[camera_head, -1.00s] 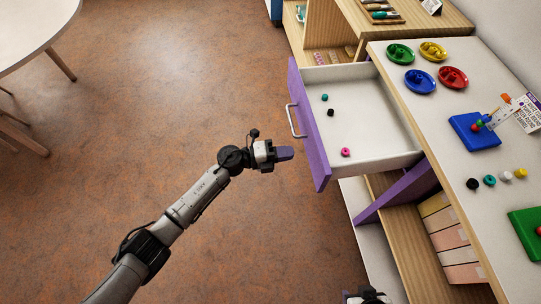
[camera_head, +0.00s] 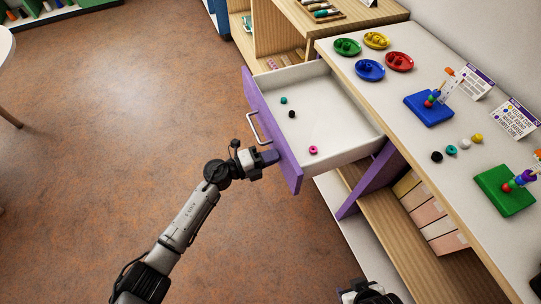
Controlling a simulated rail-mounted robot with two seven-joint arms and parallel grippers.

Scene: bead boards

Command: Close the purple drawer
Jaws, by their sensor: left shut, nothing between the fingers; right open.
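The purple drawer (camera_head: 286,158) stands pulled out from the cabinet, with its purple front facing left and a silver handle (camera_head: 258,130) on it. Inside its white tray lie a teal bead (camera_head: 283,100), a black bead (camera_head: 291,114) and a pink bead (camera_head: 313,150). My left gripper (camera_head: 270,157) is shut and empty. Its tips are at the outer face of the drawer front, just below the handle; I cannot tell whether they touch it. My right gripper (camera_head: 366,292) shows only in part at the bottom edge, apart from the drawer, and is open.
The white cabinet top (camera_head: 400,130) holds four coloured dishes, a blue board (camera_head: 429,108), a green board (camera_head: 504,190) and several loose beads. Open shelves (camera_head: 392,225) lie below. The brown floor (camera_head: 130,120) left of the drawer is clear.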

